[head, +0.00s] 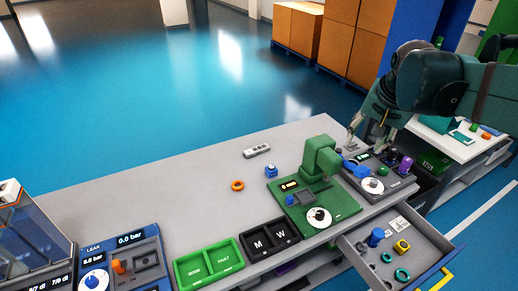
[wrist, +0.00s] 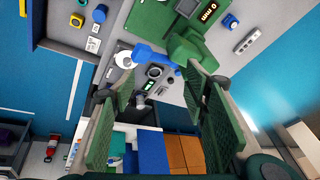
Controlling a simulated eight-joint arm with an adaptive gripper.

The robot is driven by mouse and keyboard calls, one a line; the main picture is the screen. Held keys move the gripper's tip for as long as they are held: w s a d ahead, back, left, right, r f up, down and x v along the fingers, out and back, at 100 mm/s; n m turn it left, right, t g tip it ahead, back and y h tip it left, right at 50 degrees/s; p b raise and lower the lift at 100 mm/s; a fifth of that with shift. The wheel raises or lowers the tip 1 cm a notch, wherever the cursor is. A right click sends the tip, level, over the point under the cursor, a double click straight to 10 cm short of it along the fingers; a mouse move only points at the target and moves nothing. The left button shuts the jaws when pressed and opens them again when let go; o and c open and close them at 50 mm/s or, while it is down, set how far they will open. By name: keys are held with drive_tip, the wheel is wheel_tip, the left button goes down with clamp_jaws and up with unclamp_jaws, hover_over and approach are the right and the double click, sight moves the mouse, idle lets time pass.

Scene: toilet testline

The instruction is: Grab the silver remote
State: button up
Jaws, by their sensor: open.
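The silver remote (head: 257,151) lies flat on the grey worktop, near its far edge, in the head view. It also shows in the wrist view (wrist: 247,41) at the upper right, outside the jaws and beyond the right finger. My gripper (head: 369,138) is open and empty above the right end of the worktop, well to the right of the remote. In the wrist view its two green fingers (wrist: 157,76) stand wide apart, with a grey test station and a blue part seen between them.
A green press station (head: 320,185) stands between my gripper and the remote. An orange ring (head: 238,185) and a small blue button box (head: 271,171) lie near the remote. An open drawer (head: 352,243) juts out at the front right. The worktop left of the remote is clear.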

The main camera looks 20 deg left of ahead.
drive_tip(key=w+a+f+m+g+p, duration=0.1)
drive_tip(key=w+a+f+g, duration=0.1)
drive_tip(key=w+a, duration=1)
drive_tip(key=m+g+p, duration=0.3)
drive_tip(key=m, duration=0.1)
hover_over(258, 149)
drive_tip(key=shift+h, duration=0.4)
drive_tip(key=shift+w+a+f, duration=0.1)
drive_tip(key=shift+a+f, duration=0.05)
drive_tip(key=shift+f, duration=12.9)
drive_tip(key=shift+f, duration=0.15)
drive_tip(key=shift+f, duration=1.15)
drive_tip(key=shift+f, duration=0.15)
